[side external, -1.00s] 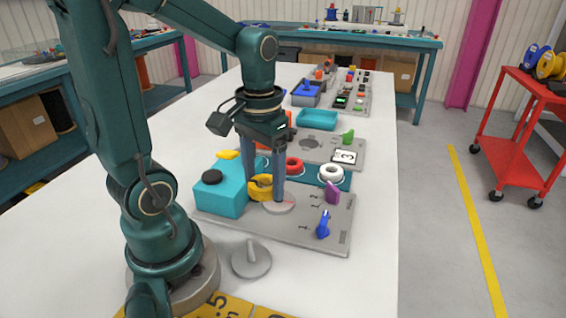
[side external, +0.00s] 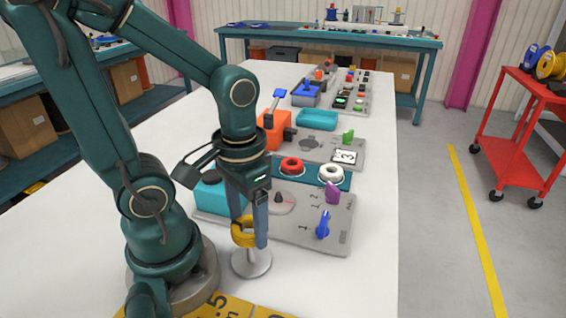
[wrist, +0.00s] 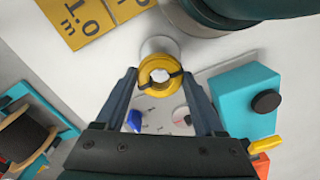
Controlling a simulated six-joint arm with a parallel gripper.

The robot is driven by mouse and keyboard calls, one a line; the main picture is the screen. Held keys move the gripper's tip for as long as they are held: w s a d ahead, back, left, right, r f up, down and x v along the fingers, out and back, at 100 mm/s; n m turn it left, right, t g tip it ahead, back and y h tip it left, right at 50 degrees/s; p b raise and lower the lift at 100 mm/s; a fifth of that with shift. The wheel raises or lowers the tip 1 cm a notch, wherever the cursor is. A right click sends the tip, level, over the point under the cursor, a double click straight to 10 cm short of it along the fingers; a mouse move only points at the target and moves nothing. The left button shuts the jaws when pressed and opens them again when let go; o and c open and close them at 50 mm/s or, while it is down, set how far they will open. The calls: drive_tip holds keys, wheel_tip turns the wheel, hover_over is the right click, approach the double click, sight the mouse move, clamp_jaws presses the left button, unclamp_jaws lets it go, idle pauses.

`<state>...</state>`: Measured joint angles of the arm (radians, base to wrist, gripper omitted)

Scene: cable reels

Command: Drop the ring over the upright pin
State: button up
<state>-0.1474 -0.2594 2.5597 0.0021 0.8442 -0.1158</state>
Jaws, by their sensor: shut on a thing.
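The yellow ring (side external: 242,236) is between the fingers of my gripper (side external: 250,236), which is shut on it. It also shows in the wrist view (wrist: 158,89), with a pale shape visible through its hole. The upright pin's round grey base (side external: 251,263) stands on the white table, in front of the grey panel. The ring is above this base, at about the pin's upper part. The ring and fingers hide much of the pin, so I cannot tell whether the ring is around its tip or just above it.
A grey panel (side external: 290,225) with a blue knob (side external: 323,225) and a purple knob (side external: 332,192) lies behind. A teal block (side external: 209,195) stands beside my gripper. Yellow numbered plates (side external: 225,306) lie at the front. The table right of the pin is clear.

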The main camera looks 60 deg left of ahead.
drive_tip(key=shift+f, duration=0.1)
idle(0.5)
drive_tip(key=o, duration=1.5)
wheel_tip(320, 180, up, 8)
